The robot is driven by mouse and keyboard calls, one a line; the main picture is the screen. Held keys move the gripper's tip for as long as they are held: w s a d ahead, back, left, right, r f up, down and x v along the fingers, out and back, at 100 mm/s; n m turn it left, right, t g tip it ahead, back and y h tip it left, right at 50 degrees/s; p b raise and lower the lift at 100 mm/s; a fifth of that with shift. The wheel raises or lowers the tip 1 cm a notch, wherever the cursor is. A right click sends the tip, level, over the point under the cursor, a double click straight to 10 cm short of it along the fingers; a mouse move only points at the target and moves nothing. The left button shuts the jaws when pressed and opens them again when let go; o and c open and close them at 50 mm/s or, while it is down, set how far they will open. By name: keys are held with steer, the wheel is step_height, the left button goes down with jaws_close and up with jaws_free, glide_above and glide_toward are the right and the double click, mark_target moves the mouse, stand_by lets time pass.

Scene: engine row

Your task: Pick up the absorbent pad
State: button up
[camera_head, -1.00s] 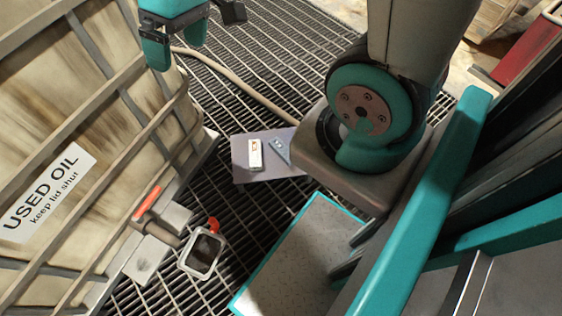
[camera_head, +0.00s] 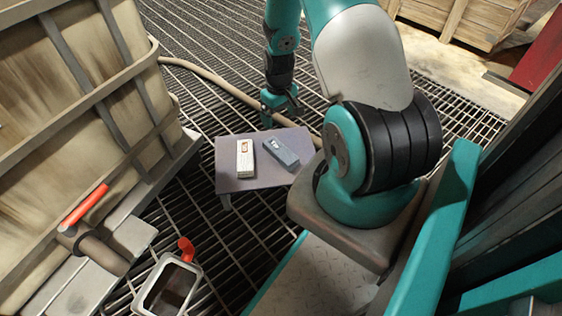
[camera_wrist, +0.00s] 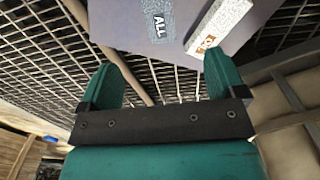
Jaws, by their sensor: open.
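Two flat pads lie side by side on a small mauve-grey table (camera_head: 225,177). One is white with an orange mark near one end (camera_head: 245,166); it also shows in the wrist view, white and speckled (camera_wrist: 222,22). The other is blue-grey (camera_head: 281,153); in the wrist view it is a grey speckled pad marked "ALL" (camera_wrist: 160,32). I cannot tell which one the task means. My gripper (camera_head: 279,103) is open and empty, just beyond the table's far edge. In the wrist view its open fingers (camera_wrist: 164,78) are apart from both pads.
A caged, stained tank (camera_head: 60,100) stands at left, with a red-handled valve (camera_head: 85,205) low on it. A grey open container (camera_head: 168,285) with a red part sits on the grating below. A hose (camera_head: 205,72) runs behind the table. Wooden crates (camera_head: 470,20) stand far right.

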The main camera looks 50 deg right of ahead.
steer(key=b, duration=0.7)
glide_toward(281, 150)
steer(key=f, duration=0.5)
steer(key=shift+a, duration=0.3)
steer(key=f+b, duration=0.4)
steer(key=f, duration=0.1)
steer(key=shift+d+f+b, duration=0.2)
steer(key=shift+d+b, duration=0.05)
steer(key=shift+b, duration=0.15)
steer(key=shift+r, duration=0.1)
steer(key=c, duration=1.1)
steer(key=shift+r, duration=0.15)
step_height(281, 150, up, 20)
steer(key=p, duration=1.2)
